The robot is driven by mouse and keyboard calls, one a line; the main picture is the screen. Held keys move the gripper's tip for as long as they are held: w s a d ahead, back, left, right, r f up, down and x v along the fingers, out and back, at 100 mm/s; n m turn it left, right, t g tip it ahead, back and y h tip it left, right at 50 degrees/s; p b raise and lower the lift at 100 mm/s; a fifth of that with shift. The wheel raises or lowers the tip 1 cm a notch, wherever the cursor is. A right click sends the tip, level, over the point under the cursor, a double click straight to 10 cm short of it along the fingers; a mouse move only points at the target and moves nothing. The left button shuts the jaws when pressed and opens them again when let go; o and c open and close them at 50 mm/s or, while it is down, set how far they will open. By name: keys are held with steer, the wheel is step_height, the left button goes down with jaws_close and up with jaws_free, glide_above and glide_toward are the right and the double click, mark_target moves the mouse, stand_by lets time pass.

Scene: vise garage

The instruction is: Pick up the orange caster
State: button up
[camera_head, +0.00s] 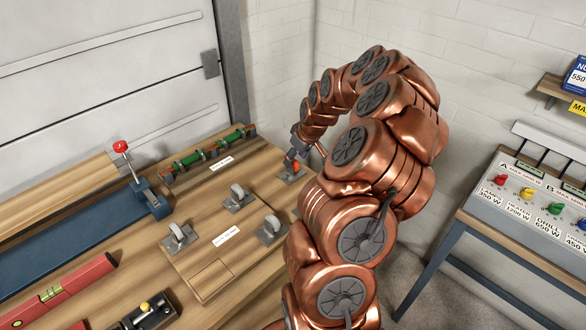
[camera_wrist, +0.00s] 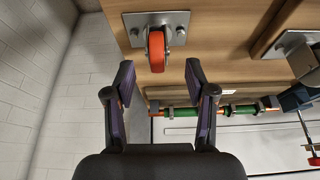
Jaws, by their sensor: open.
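The orange caster (camera_wrist: 156,50) has an orange wheel on a grey metal plate and sits on the wooden bench (camera_wrist: 205,65). In the wrist view it is ahead of my gripper (camera_wrist: 160,82), roughly centred between the fingertips and just beyond them. My gripper is open and empty, its two dark fingers apart. In the head view the orange caster (camera_head: 294,167) shows only in part beside my gripper (camera_head: 296,150), at the bench's far right corner.
Grey casters (camera_head: 237,198) (camera_head: 179,236) stand on a wooden board on the bench. A green rod fixture (camera_head: 205,152) and a red-knobbed lever (camera_head: 121,147) are to the left. A control panel (camera_head: 530,200) stands on a separate table at the right. A white brick wall (camera_wrist: 35,70) is near my gripper.

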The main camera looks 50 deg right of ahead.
mark_target(292, 166)
steer(key=shift+p+x, duration=0.65)
steer(key=shift+x, duration=0.4)
steer(key=shift+p+x, duration=0.3)
steer(key=shift+x, duration=0.95)
steer(key=shift+d, duration=0.15)
jaws_close()
